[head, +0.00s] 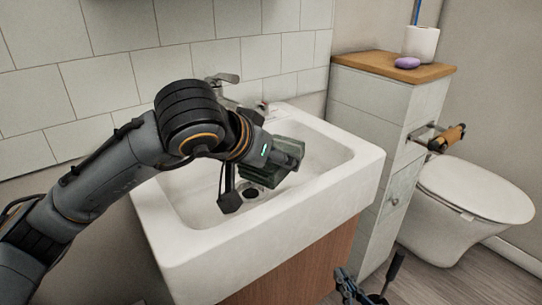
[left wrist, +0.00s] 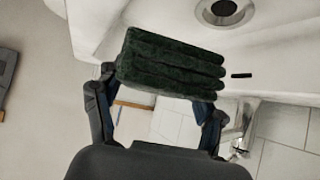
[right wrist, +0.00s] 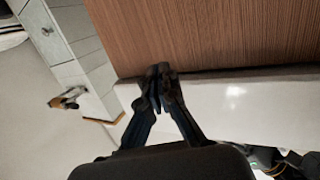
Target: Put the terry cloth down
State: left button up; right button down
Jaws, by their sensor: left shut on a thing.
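The terry cloth (head: 262,174) is a dark green folded stack above the basin of the white sink (head: 345,185). In the left wrist view the cloth (left wrist: 172,62) lies between the two fingers, its folded layers facing the camera. My left gripper (head: 285,155) is shut on it. The arm partly covers the cloth in the head view. I cannot tell whether its underside touches the basin. My right gripper (head: 362,290) is low in front of the sink. In the right wrist view its fingertips (right wrist: 158,80) are together with nothing between them.
A faucet (head: 225,82) stands at the back of the sink, and the drain (head: 250,193) is in the basin. A narrow cabinet (head: 365,110) with a wooden top holds a purple soap (head: 407,62) and a white roll (head: 420,42). A toilet (head: 475,190) is at right.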

pick_arm(q)
jog(key=shift+f, duration=0.1)
jog(key=o, duration=1.2)
jog(key=shift+o, duration=0.2)
pick_arm(e)
jog(key=shift+w+a+r+t, duration=0.2)
jog(key=shift+r+t, duration=0.2)
jog(key=shift+r, duration=0.25)
jog(key=shift+d+f, duration=0.1)
pick_arm(q)
jog(key=shift+s+a+r+p, duration=0.1)
jog(key=shift+s+r+p, duration=0.05)
jog(key=shift+r+p, duration=0.4)
jog(key=shift+s+a+r+p, duration=0.15)
jog(key=shift+r+p, duration=0.15)
jog(key=shift+r, duration=0.35)
jog(key=p+v, duration=0.1)
jog(key=v, duration=0.9)
jog(key=shift+s+a, duration=0.15)
jog(key=shift+s, duration=0.3)
pick_arm(e)
jog(key=s+d+f+g+h, duration=0.2)
jog(key=s+d+f+g, duration=0.2)
jog(key=s+f+g, duration=0.4)
notch_tip(320, 180, down, 4)
jog(key=shift+s+r+g, duration=0.15)
jog(key=shift+s+g, duration=0.1)
jog(key=shift+g, duration=0.15)
